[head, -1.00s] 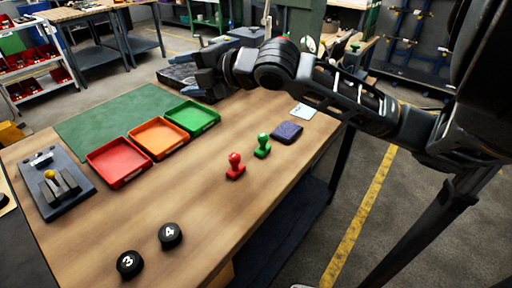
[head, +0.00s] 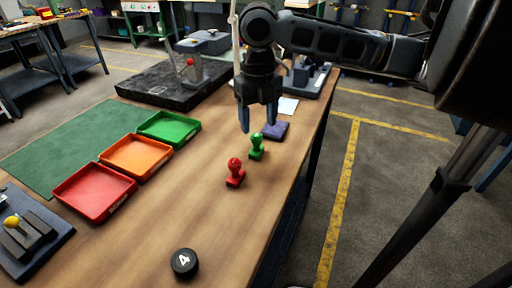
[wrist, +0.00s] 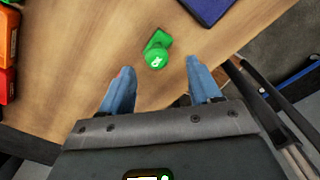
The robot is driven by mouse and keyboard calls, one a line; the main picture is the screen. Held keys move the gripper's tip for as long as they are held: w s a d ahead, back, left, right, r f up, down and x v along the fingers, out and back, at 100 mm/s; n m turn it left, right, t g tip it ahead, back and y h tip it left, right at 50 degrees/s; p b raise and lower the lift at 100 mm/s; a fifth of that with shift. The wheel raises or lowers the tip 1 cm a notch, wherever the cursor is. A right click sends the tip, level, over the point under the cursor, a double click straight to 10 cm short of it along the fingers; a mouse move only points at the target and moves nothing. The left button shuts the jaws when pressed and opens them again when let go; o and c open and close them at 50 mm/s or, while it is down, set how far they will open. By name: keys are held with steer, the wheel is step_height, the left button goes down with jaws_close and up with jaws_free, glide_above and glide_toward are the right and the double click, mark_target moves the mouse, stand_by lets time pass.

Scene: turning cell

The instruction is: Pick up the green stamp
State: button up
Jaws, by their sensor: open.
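The green stamp (head: 257,147) stands upright on the wooden table, between the red stamp (head: 235,172) and the dark purple pad (head: 275,130). In the wrist view the green stamp (wrist: 157,56) shows its round knob with a white mark, ahead of the fingertips and between their lines. My gripper (head: 258,118) points down above the table, close to the green stamp and apart from it. Its two blue fingers are open and empty; the wrist view shows the gap between them (wrist: 160,75).
Red (head: 94,192), orange (head: 136,155) and green (head: 169,128) trays stand to the left. A black puck marked 4 (head: 185,264) lies at the front. A dark block (head: 172,90) with a device stands behind. The table's right edge is close to the stamps.

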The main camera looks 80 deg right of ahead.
mark_target(257, 135)
steer(key=shift+w+a+f, duration=0.1)
steer(key=shift+w+f, duration=0.05)
steer(key=shift+f, duration=3.05)
steer(key=shift+c, duration=0.4)
steer(key=c, duration=1.1)
